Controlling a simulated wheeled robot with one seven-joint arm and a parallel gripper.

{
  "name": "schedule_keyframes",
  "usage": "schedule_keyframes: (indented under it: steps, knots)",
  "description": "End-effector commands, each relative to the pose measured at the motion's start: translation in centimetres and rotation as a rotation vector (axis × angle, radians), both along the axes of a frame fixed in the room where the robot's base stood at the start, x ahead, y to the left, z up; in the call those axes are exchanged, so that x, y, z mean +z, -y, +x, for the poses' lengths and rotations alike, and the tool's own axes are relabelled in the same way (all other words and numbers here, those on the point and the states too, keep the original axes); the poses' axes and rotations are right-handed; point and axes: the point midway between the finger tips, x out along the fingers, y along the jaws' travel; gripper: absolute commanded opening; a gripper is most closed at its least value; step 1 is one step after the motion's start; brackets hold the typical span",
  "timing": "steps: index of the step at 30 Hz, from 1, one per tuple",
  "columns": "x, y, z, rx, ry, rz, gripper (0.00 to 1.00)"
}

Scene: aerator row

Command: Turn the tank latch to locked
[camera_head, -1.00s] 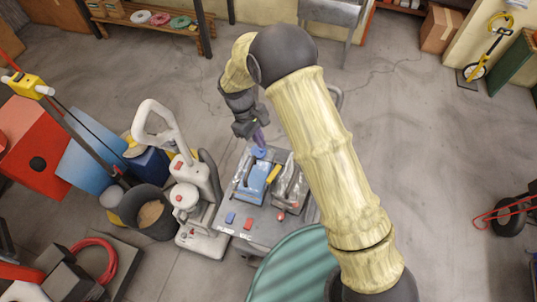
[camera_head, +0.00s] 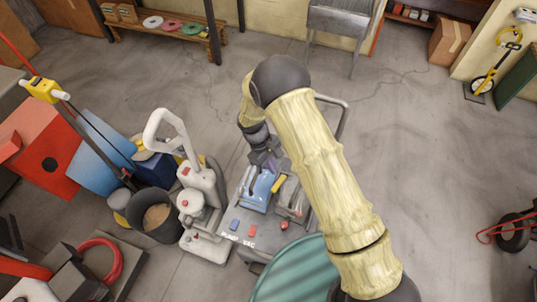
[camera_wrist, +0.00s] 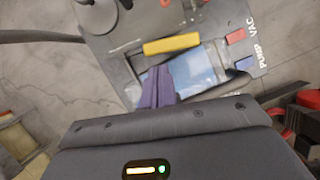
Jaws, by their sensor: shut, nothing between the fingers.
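A blue tank (camera_head: 257,194) sits on a grey cart (camera_head: 262,248), and it also shows in the wrist view (camera_wrist: 196,68). A yellow bar (camera_head: 279,184) that looks like the latch lies at the tank's edge. In the wrist view the yellow bar (camera_wrist: 172,44) lies crosswise just beyond my fingertips. My gripper (camera_head: 268,165) is over the far end of the tank. Its purple fingers (camera_wrist: 157,84) are shut and empty. They overlap the tank in the wrist view; I cannot tell whether they touch it. The marks for the locked position are not readable.
The cart has a blue switch (camera_head: 235,225) and a red switch (camera_head: 252,230) by PUMP and VAC labels. A grey-white upright machine (camera_head: 196,205) and a dark bucket (camera_head: 157,217) stand left of the cart. A green ribbed drum (camera_head: 292,270) is near my base. The right floor is mostly clear.

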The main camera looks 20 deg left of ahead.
Motion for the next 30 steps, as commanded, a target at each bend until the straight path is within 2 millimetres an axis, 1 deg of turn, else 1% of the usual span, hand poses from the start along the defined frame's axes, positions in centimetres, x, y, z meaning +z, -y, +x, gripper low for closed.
schedule_keyframes:
  steps: [4, 8, 20, 30]
  knots:
    - [-1.4, 0.6, -0.2, 0.0, -0.002, -0.002, 0.0]
    - [-2.0, 0.8, -0.2, -0.001, 0.002, 0.001, 0.0]
    - [-2.0, 0.8, -0.2, -0.006, 0.002, 0.0, 0.0]
    - [-2.1, 0.9, -0.1, -0.058, 0.001, 0.001, 0.0]
